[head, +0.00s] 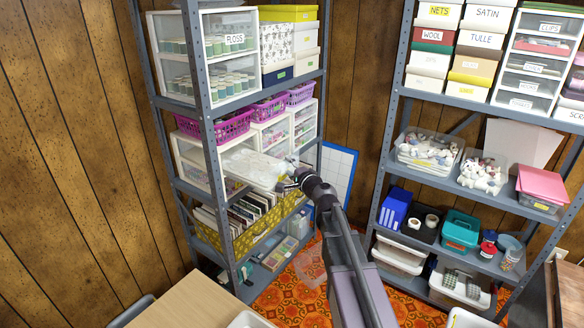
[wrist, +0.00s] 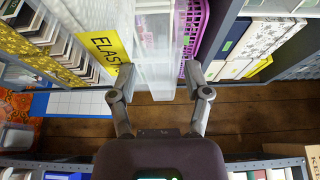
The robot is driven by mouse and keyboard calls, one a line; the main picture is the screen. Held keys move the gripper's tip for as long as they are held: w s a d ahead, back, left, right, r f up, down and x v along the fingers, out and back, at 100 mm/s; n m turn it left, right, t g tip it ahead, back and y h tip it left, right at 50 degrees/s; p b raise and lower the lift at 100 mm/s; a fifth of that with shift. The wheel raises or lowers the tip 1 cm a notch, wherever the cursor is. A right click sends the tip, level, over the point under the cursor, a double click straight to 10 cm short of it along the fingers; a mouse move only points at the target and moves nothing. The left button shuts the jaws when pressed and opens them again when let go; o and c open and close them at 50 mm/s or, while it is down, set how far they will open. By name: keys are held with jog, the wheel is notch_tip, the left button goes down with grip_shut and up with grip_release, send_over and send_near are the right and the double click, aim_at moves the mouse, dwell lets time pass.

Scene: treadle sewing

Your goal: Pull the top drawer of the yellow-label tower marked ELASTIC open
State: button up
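The ELASTIC tower is a white drawer unit on the middle level of the left shelf. Its yellow label (wrist: 103,46) shows in the wrist view, with its last letters cut off by my finger. A pale box like a drawer (head: 250,167) juts out from the tower toward my gripper (head: 287,182) in the head view. In the wrist view a clear drawer part (wrist: 155,70) lies between the two fingers of my gripper (wrist: 158,75). The fingers are spread apart. Whether they touch it is not clear, and the handle is not distinguishable.
Purple baskets (head: 220,126) stand on top of the towers. A grey shelf post (head: 206,110) rises left of the drawer. A tabletop (head: 185,305) lies at the front. Patterned floor is open between the shelves.

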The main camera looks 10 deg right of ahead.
jog(key=v, duration=1.2)
jog(key=shift+a, duration=0.1)
dwell(0.4)
